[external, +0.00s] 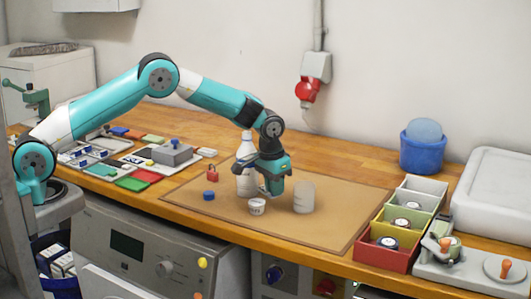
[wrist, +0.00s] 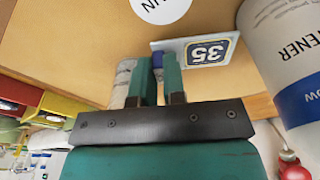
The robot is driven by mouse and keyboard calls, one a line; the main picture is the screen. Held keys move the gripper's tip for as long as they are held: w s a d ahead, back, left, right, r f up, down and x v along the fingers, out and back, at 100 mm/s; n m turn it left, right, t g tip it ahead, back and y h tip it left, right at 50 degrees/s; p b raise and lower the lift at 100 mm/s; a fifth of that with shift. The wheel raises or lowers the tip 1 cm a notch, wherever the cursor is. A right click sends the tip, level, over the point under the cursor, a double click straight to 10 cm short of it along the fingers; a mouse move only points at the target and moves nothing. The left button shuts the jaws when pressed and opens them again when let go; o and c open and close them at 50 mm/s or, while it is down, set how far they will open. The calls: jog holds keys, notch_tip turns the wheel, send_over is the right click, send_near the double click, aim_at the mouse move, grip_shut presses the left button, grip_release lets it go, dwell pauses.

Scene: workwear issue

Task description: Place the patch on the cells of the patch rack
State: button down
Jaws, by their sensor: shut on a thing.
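My gripper (external: 268,192) is low over the brown mat, between the white bottle and the grey cylinder. In the wrist view, its fingers (wrist: 161,62) are close together on a blue grip at the edge of a pale patch (wrist: 172,45) with a blue and white "35" label. The patch is mostly hidden in the external view. I cannot tell for sure which thing is the patch rack; a pale board with dark and blue squares (external: 88,155) lies at the left of the bench, beside a grey block with a blue knob (external: 171,152).
A blue cap (external: 209,195) and red padlock (external: 211,175) are left. Coloured bins (external: 378,255) stand right. The mat's right part is clear.

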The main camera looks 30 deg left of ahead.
jog(key=shift+f+p, duration=0.3)
jog(key=shift+f, duration=1.4)
jog(key=shift+f, duration=0.1)
jog(key=shift+f, duration=0.15)
jog(key=c, duration=1.2)
grip_release()
jog(key=r, duration=0.4)
jog(key=r+b, duration=0.1)
jog(key=r, duration=0.2)
jog(key=s+r+b, duration=0.1)
jog(key=r, duration=0.3)
jog(key=shift+s+a+r, duration=0.1)
jog(key=shift+a+r, duration=0.15)
jog(key=shift+r, duration=0.05)
jog(key=shift+o, duration=0.6)
jog(key=shift+r, duration=0.4)
